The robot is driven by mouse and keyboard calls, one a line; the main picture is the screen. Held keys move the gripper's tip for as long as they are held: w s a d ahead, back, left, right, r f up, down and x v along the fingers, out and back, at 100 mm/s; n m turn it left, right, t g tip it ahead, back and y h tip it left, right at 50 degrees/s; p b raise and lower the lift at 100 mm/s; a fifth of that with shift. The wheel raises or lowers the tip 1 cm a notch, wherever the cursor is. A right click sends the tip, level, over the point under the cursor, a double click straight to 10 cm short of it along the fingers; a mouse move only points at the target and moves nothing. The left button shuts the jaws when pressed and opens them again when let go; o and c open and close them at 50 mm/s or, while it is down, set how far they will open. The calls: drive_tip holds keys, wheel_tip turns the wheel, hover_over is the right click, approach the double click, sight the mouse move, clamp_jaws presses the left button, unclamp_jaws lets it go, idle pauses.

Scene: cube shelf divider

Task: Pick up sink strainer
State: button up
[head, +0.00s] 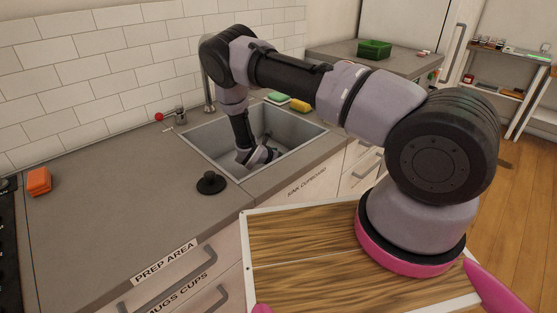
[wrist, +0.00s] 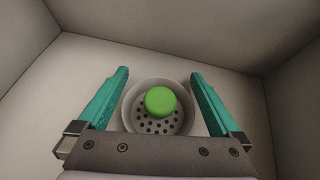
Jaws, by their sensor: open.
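The sink strainer (wrist: 160,101) is a round grey perforated cup with a bright green knob in its middle. It sits on the floor of the sink (head: 203,143) in the wrist view. My gripper (wrist: 158,82) is open, with one teal finger on each side of the strainer. The fingers look apart from the strainer's rim, and nothing is held between them. In the head view my gripper (head: 262,158) is down inside the sink basin, and the strainer cannot be made out there.
Sink walls (wrist: 25,60) surround my gripper. A black plug-like object (head: 211,183) stands on the counter in front of the sink. A faucet (head: 208,95) is behind it. A green sponge (head: 278,97) and a yellow sponge (head: 300,105) lie at the back rim. An orange block (head: 39,181) is far left.

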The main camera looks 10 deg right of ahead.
drive_tip(key=shift+w+d+f, duration=0.1)
drive_tip(key=shift+w, duration=0.05)
clamp_jaws()
